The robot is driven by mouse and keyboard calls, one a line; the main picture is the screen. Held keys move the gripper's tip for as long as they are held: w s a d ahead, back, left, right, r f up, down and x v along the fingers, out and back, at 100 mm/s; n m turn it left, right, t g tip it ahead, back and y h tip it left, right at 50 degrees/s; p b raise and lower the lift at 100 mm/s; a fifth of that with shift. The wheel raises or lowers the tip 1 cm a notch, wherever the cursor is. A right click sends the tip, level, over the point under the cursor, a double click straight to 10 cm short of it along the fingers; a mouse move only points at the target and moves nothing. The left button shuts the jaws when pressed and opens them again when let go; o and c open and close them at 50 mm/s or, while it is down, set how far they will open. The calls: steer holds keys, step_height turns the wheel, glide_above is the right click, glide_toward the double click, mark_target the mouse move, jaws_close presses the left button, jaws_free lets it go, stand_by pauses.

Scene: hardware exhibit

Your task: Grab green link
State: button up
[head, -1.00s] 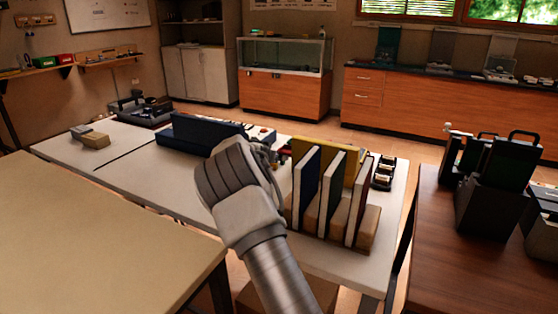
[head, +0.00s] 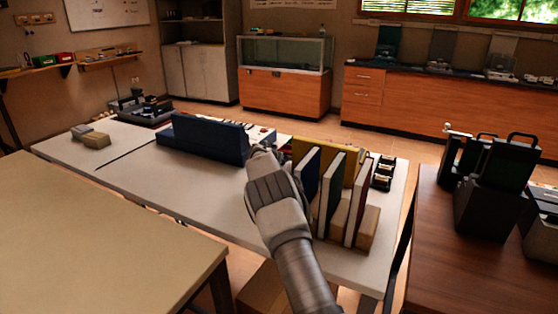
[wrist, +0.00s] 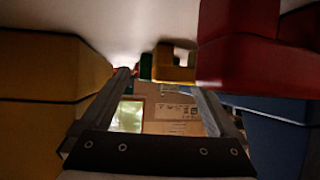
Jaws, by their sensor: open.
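My gripper (wrist: 162,82) is open in the wrist view, its two dark fingers apart. A small green piece (wrist: 146,66), which appears to be the green link, shows beyond the fingers, a little left of the middle. It sits beside a yellow piece (wrist: 172,66) and is partly hidden, so its full shape cannot be told. Nothing is clearly held between the fingers. In the head view my arm's end hides the fingers and the green piece; it is over the white table (head: 190,185), left of the upright boards.
A long dark blue block (head: 205,138) is behind. In the wrist view, large yellow (wrist: 45,68), red (wrist: 240,60) and blue (wrist: 275,140) shapes crowd both sides.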

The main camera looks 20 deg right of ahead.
steer(key=shift+w+d+f, duration=0.2)
steer(key=shift+w+d, duration=0.15)
steer(key=c, duration=1.4)
